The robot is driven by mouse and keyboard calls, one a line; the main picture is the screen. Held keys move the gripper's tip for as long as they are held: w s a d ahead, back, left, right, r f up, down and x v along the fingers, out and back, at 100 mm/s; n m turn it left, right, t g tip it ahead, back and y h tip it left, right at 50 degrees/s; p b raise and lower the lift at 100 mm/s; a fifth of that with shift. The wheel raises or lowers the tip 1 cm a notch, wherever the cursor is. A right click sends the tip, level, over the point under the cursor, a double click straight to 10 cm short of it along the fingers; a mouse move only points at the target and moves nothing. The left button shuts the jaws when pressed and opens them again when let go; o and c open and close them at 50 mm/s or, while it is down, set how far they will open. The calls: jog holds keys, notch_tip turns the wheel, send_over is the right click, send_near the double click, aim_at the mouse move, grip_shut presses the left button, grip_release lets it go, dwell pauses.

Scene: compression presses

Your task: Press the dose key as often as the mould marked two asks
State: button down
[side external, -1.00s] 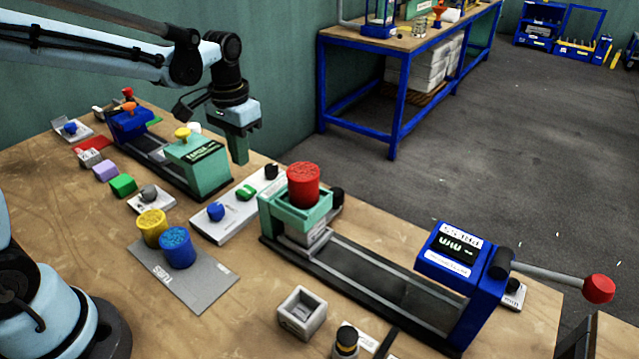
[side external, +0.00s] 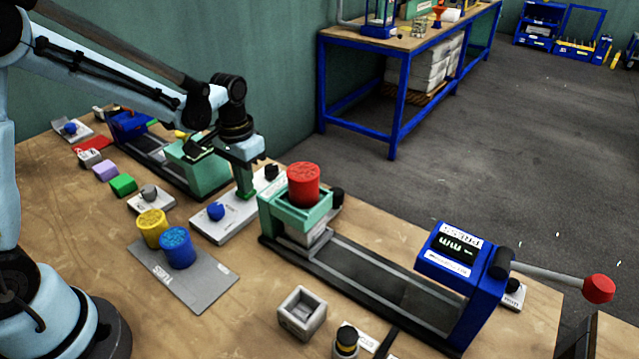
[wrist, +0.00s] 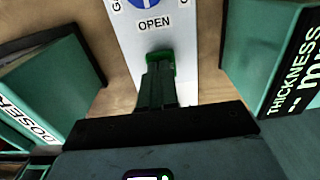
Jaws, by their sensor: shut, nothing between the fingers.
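My gripper (side external: 246,194) is shut and empty, pointing down at the green key on the white panel (side external: 207,232). In the wrist view its fingertips (wrist: 158,62) are over or touching the green key (wrist: 161,56), beside the word OPEN; I cannot tell whether the key is pressed down. The green doser housing (side external: 206,178) stands left of the gripper; its lettering, partly cut off, shows in the wrist view (wrist: 38,95). Which key is the dose key, and which mould is marked two, I cannot read.
A blue knob (side external: 215,211) and a black knob (side external: 271,172) flank the green key. A green stand with a red cylinder (side external: 303,183) is close on the right. Yellow (side external: 151,228) and blue (side external: 177,248) cylinders stand in front. A blue press (side external: 455,270) has a red-tipped lever.

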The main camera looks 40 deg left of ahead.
jog(key=shift+f, duration=0.95)
notch_tip(320, 180, up, 14)
jog(key=shift+r, duration=0.2)
dwell(0.6)
jog(key=s+d+f+t, duration=0.2)
jog(key=s+d+t, duration=0.1)
jog(key=s+t, duration=0.4)
jog(key=shift+s+d, duration=0.4)
jog(key=shift+s, duration=1.4)
